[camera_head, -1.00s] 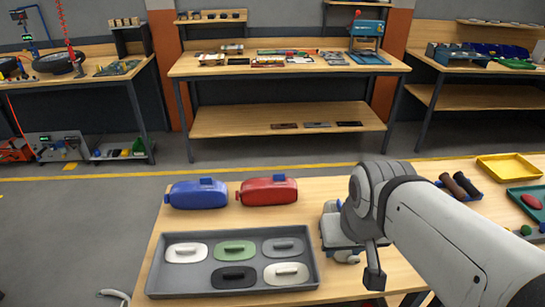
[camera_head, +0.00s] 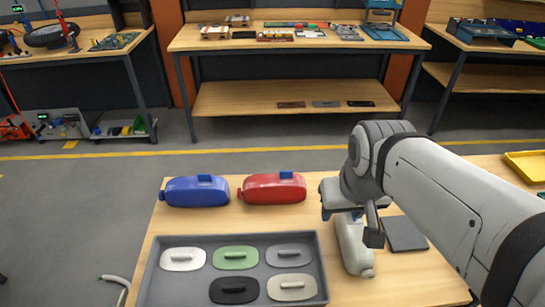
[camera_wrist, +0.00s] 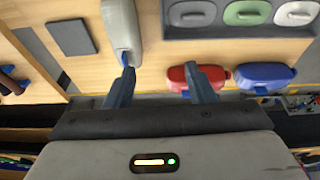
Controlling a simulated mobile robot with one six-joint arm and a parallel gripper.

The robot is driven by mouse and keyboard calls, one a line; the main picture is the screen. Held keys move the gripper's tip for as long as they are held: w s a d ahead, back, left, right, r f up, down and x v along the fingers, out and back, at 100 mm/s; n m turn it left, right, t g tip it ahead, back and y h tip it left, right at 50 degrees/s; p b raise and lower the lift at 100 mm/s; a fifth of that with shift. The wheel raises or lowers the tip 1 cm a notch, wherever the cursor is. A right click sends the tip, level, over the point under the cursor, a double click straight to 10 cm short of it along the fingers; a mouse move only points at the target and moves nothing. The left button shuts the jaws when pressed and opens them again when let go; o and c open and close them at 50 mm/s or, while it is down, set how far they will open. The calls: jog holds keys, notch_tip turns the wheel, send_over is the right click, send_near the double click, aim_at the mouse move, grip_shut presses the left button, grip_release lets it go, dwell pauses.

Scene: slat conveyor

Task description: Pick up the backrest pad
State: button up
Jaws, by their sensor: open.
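No part is labelled, so I cannot tell for certain which is the backrest pad. A flat dark grey square pad (camera_head: 404,234) lies on the near table, right of a pale grey rounded body (camera_head: 354,246). In the wrist view, the square pad (camera_wrist: 72,38) is at upper left and the pale body (camera_wrist: 120,25) is beside it, its blue tab near my left finger. My gripper (camera_wrist: 160,72) is open, with nothing seen between its fingers. In the head view it is over the table by the pale body's far end, partly hidden by my arm.
A grey tray (camera_head: 150,285) holds several oval lids with handles at front left. A blue body (camera_head: 190,192) and a red body (camera_head: 274,189) lie behind it. A yellow tray (camera_head: 526,166) is at right. Workbenches stand beyond the floor.

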jog(key=o, duration=0.6)
jog(key=w+a+f+n+g+h+b, duration=0.1)
jog(key=w+n, duration=0.4)
jog(key=w, duration=0.5)
jog(key=shift+a+f+n+g+b, duration=0.3)
jog(key=shift+a+n+b, duration=0.15)
jog(key=shift+a, duration=0.35)
jog(key=shift+o, duration=0.4)
jog(key=w+a+f+n+h+b, duration=0.1)
jog(key=w+a+f+n, duration=0.1)
jog(key=w, duration=0.4)
jog(key=shift+a+f+n+g, duration=0.2)
jog(key=shift+a+n+g, duration=0.15)
jog(key=shift+n, duration=0.3)
jog(key=n+h+b, duration=0.2)
jog(key=n, duration=0.6)
send_over(272, 179)
jog(key=a, duration=0.2)
jog(key=shift+g, duration=0.45)
jog(key=f, duration=1.1)
jog(key=shift+s+f, duration=0.2)
jog(key=shift+f, duration=0.1)
jog(key=shift+w+f+n+h, duration=0.1)
jog(key=shift+f+n+h, duration=0.2)
jog(key=x, duration=0.7)
jog(key=shift+f+p, duration=0.15)
jog(key=shift+p, duration=0.2)
